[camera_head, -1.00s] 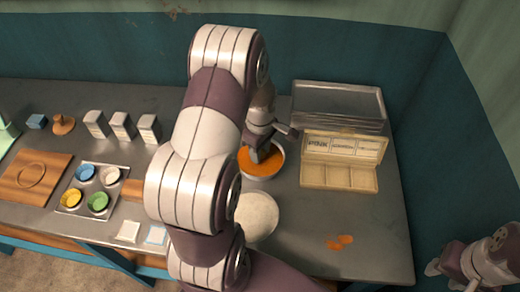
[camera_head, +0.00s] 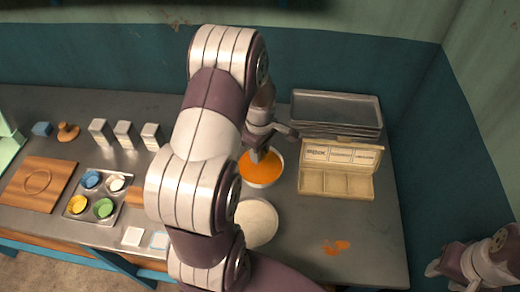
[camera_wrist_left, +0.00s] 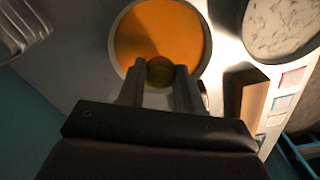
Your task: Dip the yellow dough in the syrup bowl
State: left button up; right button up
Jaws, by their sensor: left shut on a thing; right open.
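The syrup bowl (camera_head: 268,170) is a white-rimmed round bowl of orange syrup, right of my left arm in the head view. It also fills the upper middle of the left wrist view (camera_wrist_left: 135,35). My left gripper (camera_head: 258,156) points down at the bowl. Its fingers are shut on the yellow dough, a small dark-yellow ball (camera_wrist_left: 160,70) between the fingertips in the left wrist view. The ball overlaps the syrup in that view; I cannot tell whether it touches the surface. My right gripper (camera_head: 443,277) is open and empty at the lower right, off the table.
A pale round dish (camera_head: 262,222) stands in front of the bowl. A compartment box (camera_head: 338,185) and stacked metal trays (camera_head: 340,98) are to its right. Orange spots (camera_head: 337,247) mark the front right of the table. A tray with several coloured cups (camera_head: 88,206) is at left.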

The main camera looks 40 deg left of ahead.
pick_arm(q)
jog(key=shift+r, duration=0.1)
notch_tip(320, 180, up, 4)
jog(key=p, duration=0.4)
